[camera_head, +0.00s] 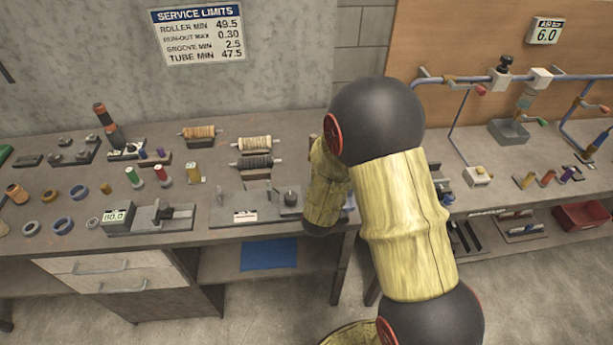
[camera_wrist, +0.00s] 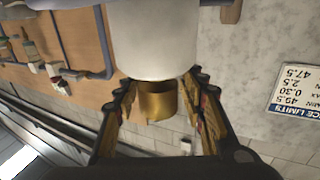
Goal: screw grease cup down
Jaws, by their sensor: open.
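In the wrist view a brass-coloured cup (camera_wrist: 157,101), which looks like the grease cup, sits against a large white rounded body (camera_wrist: 158,40). My gripper (camera_wrist: 159,80) is open, with one finger on each side of the cup. A gap shows between the cup and each finger, and I see no contact. The white body hides part of the cup, so how it is seated cannot be told. In the head view my arm hides my gripper, and I cannot pick out this cup there.
The head view shows a wooden panel (camera_head: 455,38) with a blue-grey pipe (camera_head: 460,80) and white blocks at right. The workbench (camera_head: 60,160) at left holds several rollers, rings and fixtures. A red bin (camera_head: 583,217) sits on the lower right shelf.

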